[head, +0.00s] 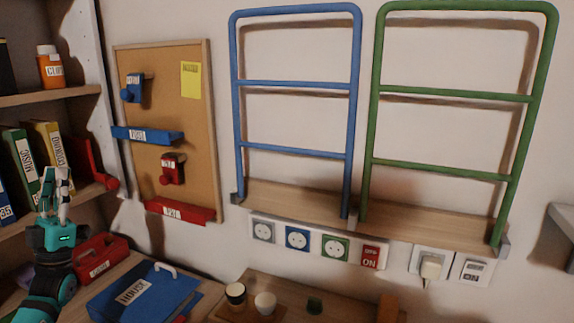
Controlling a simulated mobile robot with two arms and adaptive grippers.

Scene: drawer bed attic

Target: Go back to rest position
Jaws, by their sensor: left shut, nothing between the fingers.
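My left gripper (55,195) is at the lower left of the head view, in front of the shelf with the upright books. Its pale fingers point up and are together, with nothing held between them. My teal and black arm comes in from the bottom left corner below it. My right gripper is not in view.
A shelf unit (52,97) with an orange bottle (50,67) stands at the left. A cork board (200,135), a blue rack (295,85) and a green rack (455,95) are on the wall. A blue binder (150,291) and a red box (100,254) lie below. Cups (265,304) stand at the bottom.

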